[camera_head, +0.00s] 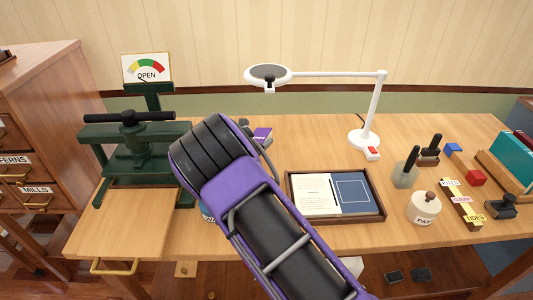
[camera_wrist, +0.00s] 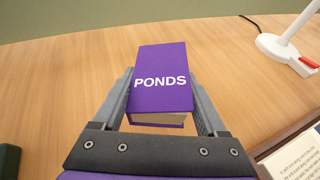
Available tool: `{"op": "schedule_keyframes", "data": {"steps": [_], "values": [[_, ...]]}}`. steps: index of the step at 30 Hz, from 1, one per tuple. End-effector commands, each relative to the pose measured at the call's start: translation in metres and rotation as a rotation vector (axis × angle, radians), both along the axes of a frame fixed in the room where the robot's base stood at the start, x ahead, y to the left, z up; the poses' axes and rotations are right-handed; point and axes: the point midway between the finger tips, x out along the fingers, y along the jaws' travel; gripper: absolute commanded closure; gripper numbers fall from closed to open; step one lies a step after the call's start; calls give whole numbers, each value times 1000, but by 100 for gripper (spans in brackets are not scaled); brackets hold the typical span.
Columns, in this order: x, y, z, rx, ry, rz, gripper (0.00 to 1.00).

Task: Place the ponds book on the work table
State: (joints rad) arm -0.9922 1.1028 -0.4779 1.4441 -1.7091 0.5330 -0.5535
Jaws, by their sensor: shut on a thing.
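The ponds book (camera_wrist: 160,82) is purple with white "PONDS" lettering on its face. In the wrist view it sits between the two fingers of my gripper (camera_wrist: 163,100), which is shut on it. In the head view a small part of the purple book (camera_head: 262,134) shows behind my arm, with a finger of my gripper (camera_head: 262,142) beside it. The work table (camera_head: 310,135) is light wood, and the book is over its back middle part. I cannot tell whether the book touches the table top.
A white lamp (camera_head: 363,138) stands right of the book. A green press (camera_head: 130,140) stands at the left. A framed tray (camera_head: 378,212) with a page lies in front. A paste pot (camera_head: 424,207), blocks and stamps fill the right side. Bare wood lies around the book.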

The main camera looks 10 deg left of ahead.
Motion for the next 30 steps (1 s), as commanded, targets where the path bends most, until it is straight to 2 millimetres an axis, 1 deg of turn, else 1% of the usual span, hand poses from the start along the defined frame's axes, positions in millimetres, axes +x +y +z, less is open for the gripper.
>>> {"op": "schedule_keyframes", "data": {"steps": [1, 7, 12, 13, 20, 24, 25, 29, 30], "values": [[0, 0, -7, -2, -1, 0, 87], [0, 0, -22, -2, -2, 0, 87], [0, -1, -47, -3, -1, 0, 87], [0, -1, -49, -2, -2, 0, 87], [1, 0, -50, 1, -2, -2, 87], [0, -1, -55, 0, -2, -1, 87], [0, -1, -54, 0, -1, -1, 24], [0, -1, -53, 0, -1, -1, 0], [0, -1, -53, 0, -1, -1, 0]]}}
